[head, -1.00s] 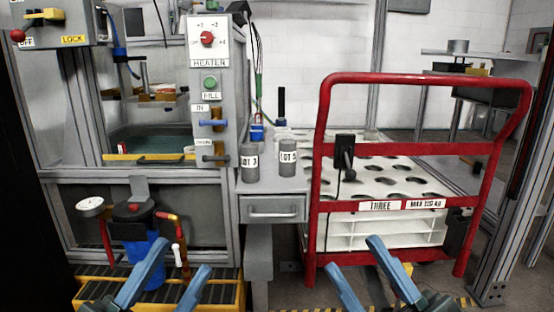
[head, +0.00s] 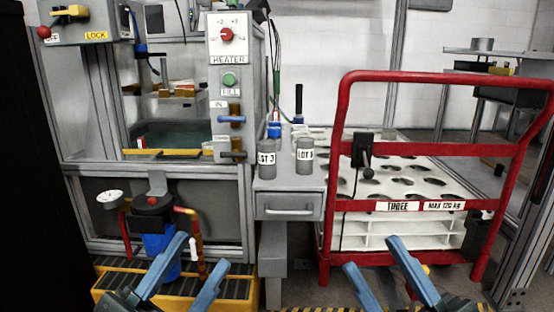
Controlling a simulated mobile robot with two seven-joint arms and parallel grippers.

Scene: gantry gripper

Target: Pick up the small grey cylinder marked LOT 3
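The small grey cylinder marked LOT 3 (head: 267,159) stands upright on top of a grey drawer cabinet (head: 291,180). A similar grey cylinder (head: 305,155) stands just right of it, a small gap apart; its label starts with LOT and its number is hard to read. My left gripper (head: 203,252) is open and empty, low in the view, left of and below the cylinders. My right gripper (head: 371,254) is open and empty, low in the view, right of and below them. Neither gripper touches a cylinder.
A red cart (head: 407,147) with a white holed tray stands right of the cabinet. The heater panel (head: 229,60) and machine frame stand on the left. A blue filter (head: 157,240) sits below the machine. A blue-topped item (head: 274,130) is behind the cylinders.

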